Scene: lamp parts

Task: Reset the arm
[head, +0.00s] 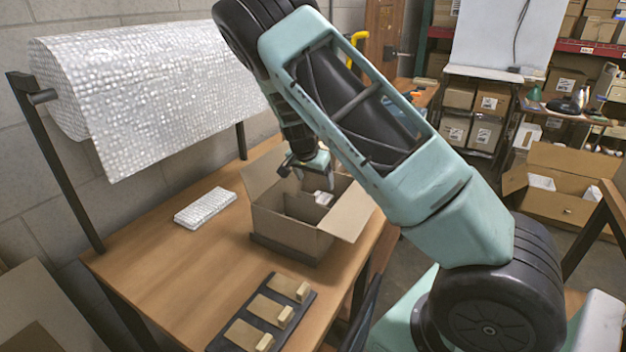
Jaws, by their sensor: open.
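My teal and black arm reaches from the lower right up and over the wooden table (155,285). My gripper (305,172) points down over the open cardboard box (285,232), near its back edge. It is open, small in this view and partly covered by my arm. A small white item (323,198) shows inside the box below the gripper, apart from it as far as I can tell. The box's flaps are spread, and its deeper inside is hidden.
A black tray (312,296) with wooden blocks lies at the table's front edge. A bubble-wrap roll (150,85) hangs on a black frame (58,165) at the left. Another open box (560,200) stands right.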

